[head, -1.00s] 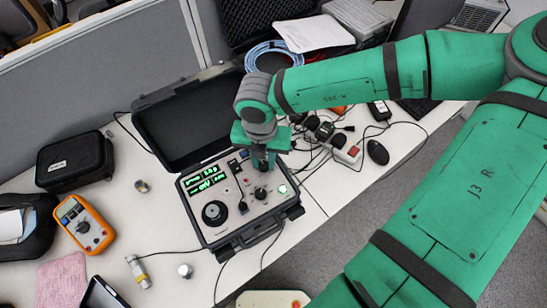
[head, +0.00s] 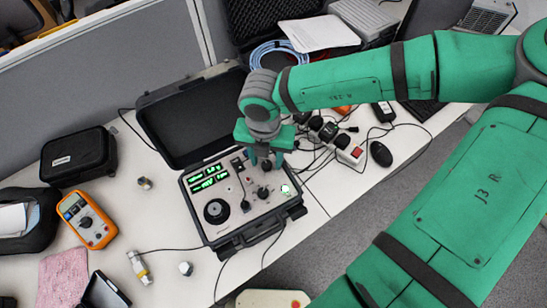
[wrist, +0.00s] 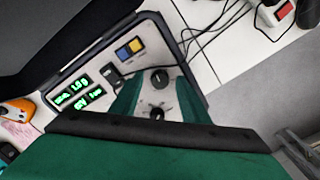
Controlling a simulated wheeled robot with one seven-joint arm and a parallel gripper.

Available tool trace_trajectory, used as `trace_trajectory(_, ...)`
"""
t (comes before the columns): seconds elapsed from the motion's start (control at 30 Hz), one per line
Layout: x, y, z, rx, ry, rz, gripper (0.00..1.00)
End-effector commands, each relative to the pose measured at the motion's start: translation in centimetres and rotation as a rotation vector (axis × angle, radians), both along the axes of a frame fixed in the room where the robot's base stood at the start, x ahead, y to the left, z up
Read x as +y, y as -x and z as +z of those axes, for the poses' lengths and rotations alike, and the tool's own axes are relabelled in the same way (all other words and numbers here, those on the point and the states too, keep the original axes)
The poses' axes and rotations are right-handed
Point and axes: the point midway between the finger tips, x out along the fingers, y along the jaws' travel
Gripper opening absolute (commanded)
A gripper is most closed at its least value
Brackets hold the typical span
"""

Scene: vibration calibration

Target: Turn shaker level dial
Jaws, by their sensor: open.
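The shaker unit (head: 212,233) is an open black case with a light panel. The panel carries a large black dial (head: 217,211) at its lower left and smaller black knobs, one of them (head: 264,192) to the right of centre. I cannot read which is the shaker level dial. My gripper (head: 265,163) is open and empty, pointing down above the right part of the panel. In the wrist view, one black knob (wrist: 159,77) shows between the fingers, and another knob (wrist: 157,113) shows nearer the palm. The large dial is not visible there.
Green-lit displays (head: 207,177) are on the panel. The raised case lid (head: 190,118) stands behind. Cables and a power strip (head: 349,155) lie to the right, beside a black mouse (head: 381,153). An orange multimeter (head: 86,219) lies left.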

Motion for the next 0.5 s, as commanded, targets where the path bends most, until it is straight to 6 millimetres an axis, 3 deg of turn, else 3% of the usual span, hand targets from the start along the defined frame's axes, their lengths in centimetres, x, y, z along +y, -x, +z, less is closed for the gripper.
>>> trace_trajectory(0.5,-0.2,-0.2,8.5,-0.002,0.002,-0.005,0.42)
